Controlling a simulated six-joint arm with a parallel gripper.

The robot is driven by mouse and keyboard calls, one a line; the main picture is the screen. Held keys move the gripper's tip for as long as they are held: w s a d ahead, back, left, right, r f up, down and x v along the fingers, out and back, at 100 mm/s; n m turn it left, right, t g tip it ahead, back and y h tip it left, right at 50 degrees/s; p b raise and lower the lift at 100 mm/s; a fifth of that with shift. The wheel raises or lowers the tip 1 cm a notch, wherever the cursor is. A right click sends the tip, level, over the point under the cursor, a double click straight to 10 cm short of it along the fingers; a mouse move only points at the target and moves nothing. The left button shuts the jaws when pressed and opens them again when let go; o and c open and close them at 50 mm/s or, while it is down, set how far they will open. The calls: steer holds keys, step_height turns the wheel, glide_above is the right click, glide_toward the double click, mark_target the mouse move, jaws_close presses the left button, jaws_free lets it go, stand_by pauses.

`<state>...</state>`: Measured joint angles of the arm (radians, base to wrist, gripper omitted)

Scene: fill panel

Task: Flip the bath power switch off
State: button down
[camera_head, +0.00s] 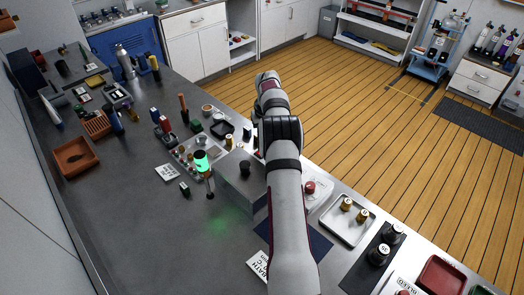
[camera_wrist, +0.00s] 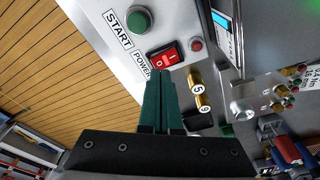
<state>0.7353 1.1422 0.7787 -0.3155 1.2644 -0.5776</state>
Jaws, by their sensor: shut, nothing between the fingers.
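In the wrist view a red rocker switch (camera_wrist: 166,54) in a black frame, marked I and O, sits on a pale panel (camera_wrist: 178,15) beside a POWER label (camera_wrist: 143,63). My gripper (camera_wrist: 160,73) is shut and empty, with its dark green fingertips just below the O end of the switch. I cannot tell whether they touch it, or which end is pressed in. In the head view my arm hides the switch, and I cannot make out the gripper clearly.
A green START button (camera_wrist: 138,20) and a red round button (camera_wrist: 195,45) flank the switch. Brass pieces marked 5 (camera_wrist: 195,80) and 9 (camera_wrist: 203,102) stand close to the fingers.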

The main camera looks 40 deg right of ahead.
steer(key=shift+f, duration=1.25)
stand_by(0.8)
steer(key=shift+r, duration=3.55)
